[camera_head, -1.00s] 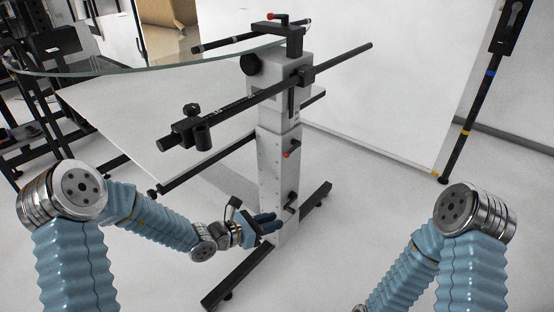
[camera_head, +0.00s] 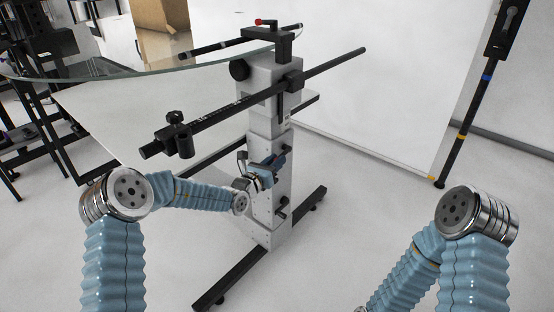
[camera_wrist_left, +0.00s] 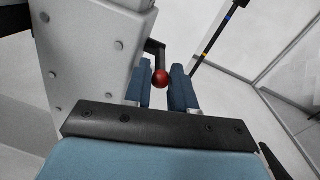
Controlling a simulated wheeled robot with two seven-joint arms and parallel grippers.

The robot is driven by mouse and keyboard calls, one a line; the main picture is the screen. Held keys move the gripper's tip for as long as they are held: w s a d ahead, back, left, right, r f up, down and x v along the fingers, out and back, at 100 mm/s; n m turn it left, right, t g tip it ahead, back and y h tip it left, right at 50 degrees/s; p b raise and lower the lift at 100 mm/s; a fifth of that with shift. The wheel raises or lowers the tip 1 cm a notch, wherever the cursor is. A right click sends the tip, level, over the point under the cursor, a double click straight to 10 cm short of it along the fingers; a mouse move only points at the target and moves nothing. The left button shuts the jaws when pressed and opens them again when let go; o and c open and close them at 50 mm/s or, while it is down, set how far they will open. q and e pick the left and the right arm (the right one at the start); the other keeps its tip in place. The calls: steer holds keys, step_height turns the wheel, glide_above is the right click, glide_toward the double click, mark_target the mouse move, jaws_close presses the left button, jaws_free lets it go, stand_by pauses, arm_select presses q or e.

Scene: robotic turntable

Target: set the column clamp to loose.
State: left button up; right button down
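The column (camera_head: 262,205) of the turntable stand is a pale upright box with a black lever on its side. The lever ends in a red ball knob (camera_wrist_left: 160,78), seen in the left wrist view. My left gripper (camera_head: 279,160) is at the column's side, at the height of this lever, and hides the knob in the head view. In the left wrist view its two blue fingers (camera_wrist_left: 160,90) stand apart, one on each side of the knob. Contact with the knob cannot be made out. My right gripper is out of view.
A black rail (camera_head: 235,103) with a clamp block crosses the upper column. A glass disc (camera_head: 150,70) lies above and behind. A second red-tipped lever (camera_head: 262,22) sits on top. Black feet (camera_head: 232,279) spread on the floor.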

arm_select(q)
steer(key=shift+w+d, duration=0.3)
steer(key=shift+w, duration=0.2)
steer(key=shift+c, duration=0.2)
jaws_close()
steer(key=shift+f, duration=0.1)
